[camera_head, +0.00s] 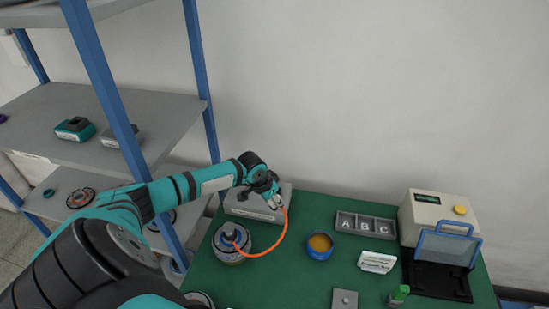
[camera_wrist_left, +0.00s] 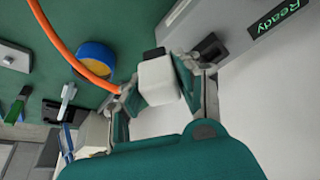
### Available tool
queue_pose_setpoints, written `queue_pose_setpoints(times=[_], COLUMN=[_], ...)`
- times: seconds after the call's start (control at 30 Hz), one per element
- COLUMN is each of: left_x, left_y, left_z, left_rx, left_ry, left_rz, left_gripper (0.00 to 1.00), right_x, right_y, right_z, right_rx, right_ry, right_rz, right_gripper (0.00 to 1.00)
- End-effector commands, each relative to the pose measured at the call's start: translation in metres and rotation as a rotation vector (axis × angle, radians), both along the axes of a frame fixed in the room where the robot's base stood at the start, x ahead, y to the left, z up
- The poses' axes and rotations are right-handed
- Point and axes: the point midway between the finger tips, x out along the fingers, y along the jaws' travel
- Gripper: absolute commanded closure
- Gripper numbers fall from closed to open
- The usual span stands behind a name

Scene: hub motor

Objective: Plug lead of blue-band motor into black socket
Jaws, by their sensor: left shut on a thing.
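A round grey motor (camera_head: 232,243) sits at the left of the green table, with an orange lead (camera_head: 285,232) arcing from its top up to my left gripper (camera_head: 273,198). A band colour on this motor is hard to make out. In the left wrist view, my left gripper (camera_wrist_left: 155,86) is shut on a white plug (camera_wrist_left: 157,80), and the orange lead (camera_wrist_left: 75,42) runs close by. A grey box (camera_head: 240,207) stands behind the motor, under the gripper. A black socket (camera_wrist_left: 209,48) shows on it, right of the plug. A black piece (camera_wrist_left: 153,54) shows at the plug's far end; I cannot tell whether it touches the box.
Shelves (camera_head: 120,130) with blue posts rise at the left, close to my arm.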

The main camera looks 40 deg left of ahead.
Motion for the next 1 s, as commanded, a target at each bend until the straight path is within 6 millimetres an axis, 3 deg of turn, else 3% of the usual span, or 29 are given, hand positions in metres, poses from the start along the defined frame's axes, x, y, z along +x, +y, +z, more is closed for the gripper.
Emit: queue_pose_setpoints(times=[0.23,1.0], left_x=[0.023,0.088], left_y=[0.020,0.082], left_z=[-0.001,-0.005], left_rx=[-0.001,-0.001], left_ry=[-0.002,-0.003], left_rz=[0.153,0.609], left_gripper=[1.00,1.00], right_x=[0.000,0.000], right_y=[0.000,0.000], right_z=[-0.008,-0.096], right_rx=[0.000,0.000], right_ry=[0.000,0.001], right_rz=[0.000,0.000], right_gripper=[0.41,0.41])
